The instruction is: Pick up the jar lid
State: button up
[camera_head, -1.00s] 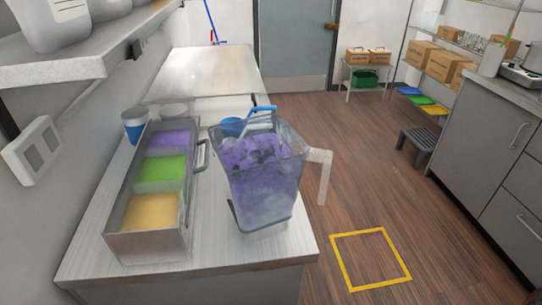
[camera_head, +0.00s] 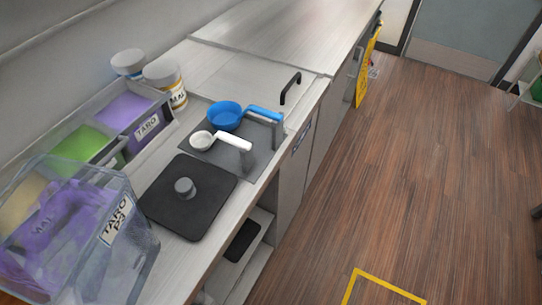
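A black square lid (camera_head: 212,204) with a short grey knob (camera_head: 185,187) on top lies flat on the counter, near its front edge. To its lower left stands a large clear square jar (camera_head: 140,240) holding a purple mass, with a label reading TARO. My gripper is not in this view.
A blue scoop (camera_head: 225,115) and a white scoop (camera_head: 203,141) rest on a grey mat (camera_head: 258,160) just beyond the lid. A metal bin (camera_head: 167,118) with purple, green and yellow contents runs along the wall side.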

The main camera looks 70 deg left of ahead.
aim_at(185, 198)
jog(key=i, duration=0.8)
jog(key=u, duration=4.9)
jog(key=i, duration=0.5)
